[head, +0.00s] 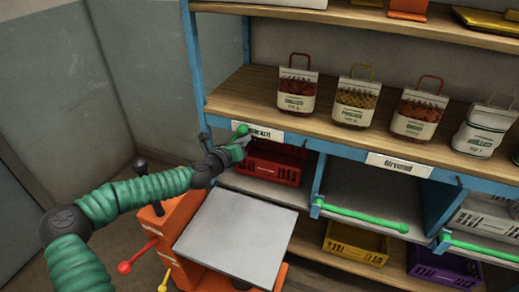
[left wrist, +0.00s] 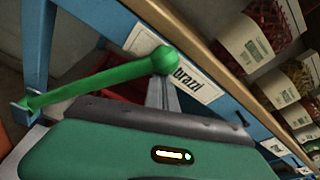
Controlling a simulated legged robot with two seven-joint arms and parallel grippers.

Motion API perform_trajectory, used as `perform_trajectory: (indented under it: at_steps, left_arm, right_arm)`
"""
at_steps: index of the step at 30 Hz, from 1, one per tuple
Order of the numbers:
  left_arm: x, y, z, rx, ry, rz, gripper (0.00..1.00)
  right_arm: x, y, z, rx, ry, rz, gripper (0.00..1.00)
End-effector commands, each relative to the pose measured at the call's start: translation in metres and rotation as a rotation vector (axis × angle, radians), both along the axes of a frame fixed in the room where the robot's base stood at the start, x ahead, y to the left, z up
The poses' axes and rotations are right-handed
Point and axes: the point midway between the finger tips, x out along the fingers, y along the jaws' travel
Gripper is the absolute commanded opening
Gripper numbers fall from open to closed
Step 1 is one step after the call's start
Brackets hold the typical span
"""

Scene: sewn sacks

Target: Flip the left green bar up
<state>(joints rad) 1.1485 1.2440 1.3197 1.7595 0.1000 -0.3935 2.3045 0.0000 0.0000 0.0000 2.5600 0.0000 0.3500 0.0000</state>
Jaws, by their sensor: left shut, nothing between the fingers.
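The left green bar (left wrist: 100,83) crosses the left wrist view at a slant. Its left end is at a bracket by the blue post, and its rounded right end is in front of a white label. In the head view a green tip (head: 241,130) shows just above my left gripper (head: 243,142); the rest of the bar is mostly hidden behind the gripper and arm. My left gripper is shut and empty, close to the bar, by the left shelf bay. In the left wrist view its fingers (left wrist: 162,93) lie just under the rounded end; I cannot tell whether they touch. My right gripper is not in view.
A middle green bar (head: 363,215) and a right green bar (head: 482,248) lie across other bays. A red crate (head: 270,165) sits behind the gripper. Sacks stand on the wooden shelf (head: 240,92) above. An orange cart with a grey top (head: 235,235) stands below.

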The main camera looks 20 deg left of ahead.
Motion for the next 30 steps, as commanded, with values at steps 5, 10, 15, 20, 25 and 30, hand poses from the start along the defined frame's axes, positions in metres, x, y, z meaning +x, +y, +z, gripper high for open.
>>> perform_trajectory:
  at_steps: [5, 10, 15, 20, 25, 30]
  left_arm:
    - [0.001, 0.037, 0.027, -0.137, 0.004, 0.006, 0.00]
    - [0.002, 0.062, 0.037, -0.234, 0.009, 0.004, 0.00]
    - [0.003, 0.078, 0.042, -0.292, 0.011, 0.002, 0.00]
    - [0.003, 0.085, 0.043, -0.319, 0.012, 0.001, 0.00]
    - [0.003, 0.087, 0.043, -0.326, 0.013, 0.001, 0.00]
    - [0.003, 0.087, 0.043, -0.326, 0.014, 0.001, 0.00]
  right_arm:
    - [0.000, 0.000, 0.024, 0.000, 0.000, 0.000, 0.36]
    - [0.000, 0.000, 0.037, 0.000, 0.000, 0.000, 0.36]
    - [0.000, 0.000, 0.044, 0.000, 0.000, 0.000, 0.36]
    - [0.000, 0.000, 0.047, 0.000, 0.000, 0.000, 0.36]
    - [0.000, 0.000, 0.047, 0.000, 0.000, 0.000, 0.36]
    - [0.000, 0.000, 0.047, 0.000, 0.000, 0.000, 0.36]
